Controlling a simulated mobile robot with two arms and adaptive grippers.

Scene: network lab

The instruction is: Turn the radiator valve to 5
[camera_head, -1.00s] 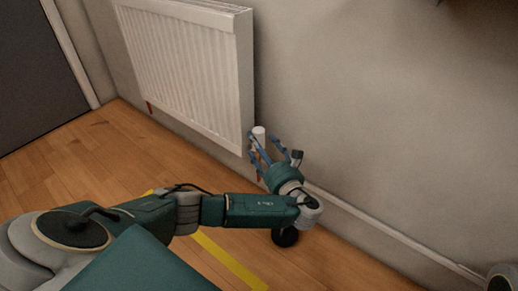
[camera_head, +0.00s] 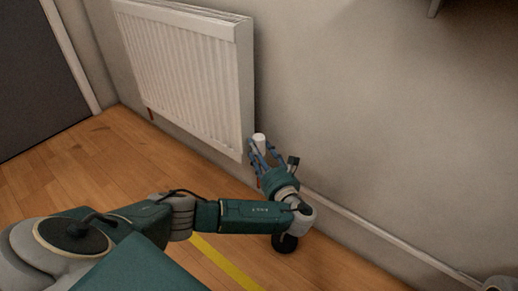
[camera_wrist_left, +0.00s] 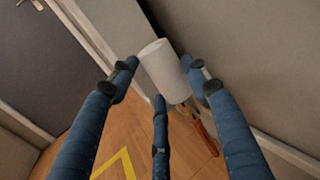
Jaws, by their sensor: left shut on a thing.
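The radiator valve (camera_head: 259,138) is a white cylindrical knob at the lower right corner of the white radiator (camera_head: 190,72). My left gripper (camera_head: 262,150) has its blue fingers around the knob and is shut on it. In the left wrist view the knob (camera_wrist_left: 164,66) stands between the fingertips (camera_wrist_left: 163,80), one finger on each side and a third below. No numbers or marks on the knob can be read. My right gripper is not in view.
The wall (camera_head: 370,110) rises right behind the valve, with a white skirting pipe (camera_head: 390,235) along its foot. A copper-coloured pipe (camera_wrist_left: 200,128) runs below the knob. The wooden floor (camera_head: 80,165) has a yellow stripe (camera_head: 222,262). A dark door (camera_head: 35,70) is at left.

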